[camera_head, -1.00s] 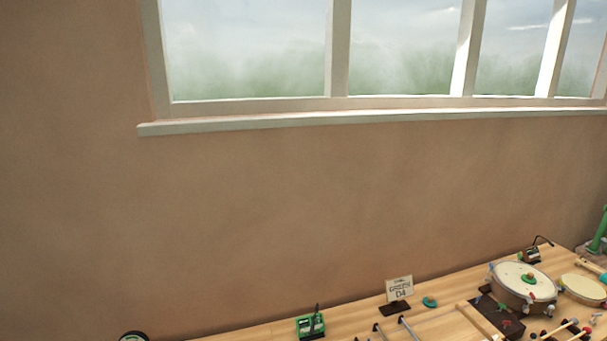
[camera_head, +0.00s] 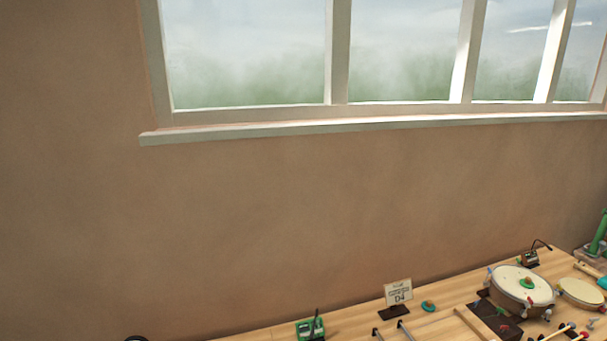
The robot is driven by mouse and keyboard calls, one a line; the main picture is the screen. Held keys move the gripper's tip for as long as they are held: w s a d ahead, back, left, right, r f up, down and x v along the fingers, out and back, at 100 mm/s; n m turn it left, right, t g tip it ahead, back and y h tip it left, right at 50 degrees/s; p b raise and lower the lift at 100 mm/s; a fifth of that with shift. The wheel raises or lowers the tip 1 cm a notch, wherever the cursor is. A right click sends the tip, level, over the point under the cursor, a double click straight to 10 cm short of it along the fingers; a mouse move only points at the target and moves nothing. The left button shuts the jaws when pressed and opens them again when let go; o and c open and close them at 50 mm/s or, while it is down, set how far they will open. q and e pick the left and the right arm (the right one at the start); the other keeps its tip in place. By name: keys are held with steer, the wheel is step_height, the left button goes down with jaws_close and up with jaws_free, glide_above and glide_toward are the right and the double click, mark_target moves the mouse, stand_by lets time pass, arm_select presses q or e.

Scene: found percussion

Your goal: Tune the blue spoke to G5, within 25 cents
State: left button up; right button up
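No wheel with a blue spoke can be made out in the head view. A dark curved rim (camera_head: 136,338) just shows at the bottom edge on the left, cut off by the frame; I cannot tell what it belongs to. A small green device (camera_head: 311,328) with a dark upright part stands at the bottom centre. A card (camera_head: 398,292) on a dark stand reads "D4" in its large letters. Neither of my grippers is in view.
A wooden bench (camera_head: 450,308) runs along the wall under a window (camera_head: 400,60). A round drum (camera_head: 521,286) with coloured pegs stands at the right, beside a smaller drum (camera_head: 582,292). A green disc (camera_head: 428,306) lies by the card. Mallets and small parts crowd the lower right.

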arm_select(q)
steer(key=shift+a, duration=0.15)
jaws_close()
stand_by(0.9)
